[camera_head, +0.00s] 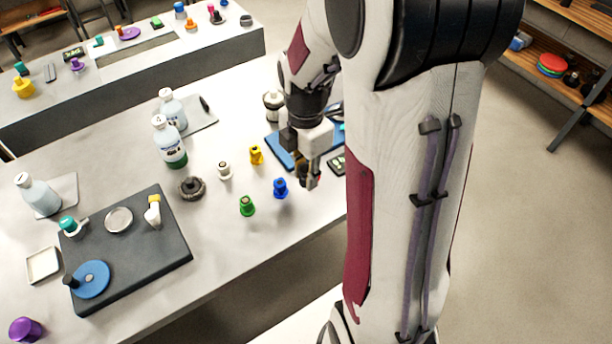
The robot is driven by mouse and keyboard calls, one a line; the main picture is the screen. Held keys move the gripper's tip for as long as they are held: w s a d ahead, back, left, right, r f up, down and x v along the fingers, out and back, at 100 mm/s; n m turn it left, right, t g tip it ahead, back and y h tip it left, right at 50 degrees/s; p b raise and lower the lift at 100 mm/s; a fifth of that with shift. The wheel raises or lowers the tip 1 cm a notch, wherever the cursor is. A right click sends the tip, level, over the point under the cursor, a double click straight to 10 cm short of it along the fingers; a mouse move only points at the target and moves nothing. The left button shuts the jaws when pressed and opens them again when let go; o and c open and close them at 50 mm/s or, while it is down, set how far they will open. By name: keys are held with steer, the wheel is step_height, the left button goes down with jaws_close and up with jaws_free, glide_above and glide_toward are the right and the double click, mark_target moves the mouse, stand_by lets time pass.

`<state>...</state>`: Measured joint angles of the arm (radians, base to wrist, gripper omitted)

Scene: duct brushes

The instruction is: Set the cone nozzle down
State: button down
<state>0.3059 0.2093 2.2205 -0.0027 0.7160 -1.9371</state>
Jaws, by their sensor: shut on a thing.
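My gripper (310,177) points down over the right part of the light table, near its front edge. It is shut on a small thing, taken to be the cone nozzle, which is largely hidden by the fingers. Its shape and its height above the table cannot be made out. A blue fitting (280,188) stands just left of the fingers. A green fitting (247,206), a yellow fitting (256,155) and a white fitting (225,171) stand upright farther left.
A blue mat (276,148) lies behind my gripper, partly hidden. A dark round part (191,187) and clear bottles (168,145) stand left. A dark board (150,272) with several parts lies at the front left. Bare table surrounds the small fittings.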

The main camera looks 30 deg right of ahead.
steer(key=shift+a, duration=0.1)
stand_by(0.7)
steer(key=w+a+n, duration=0.3)
steer(key=a, duration=0.8)
steer(key=w+a+n, duration=0.3)
steer(key=w+a, duration=0.1)
steer(key=a, duration=0.7)
steer(key=shift+r, duration=0.2)
glide_above(214, 228)
steer(key=shift+f, duration=3.15)
steer(key=shift+f, duration=1.9)
steer(key=shift+f, duration=0.15)
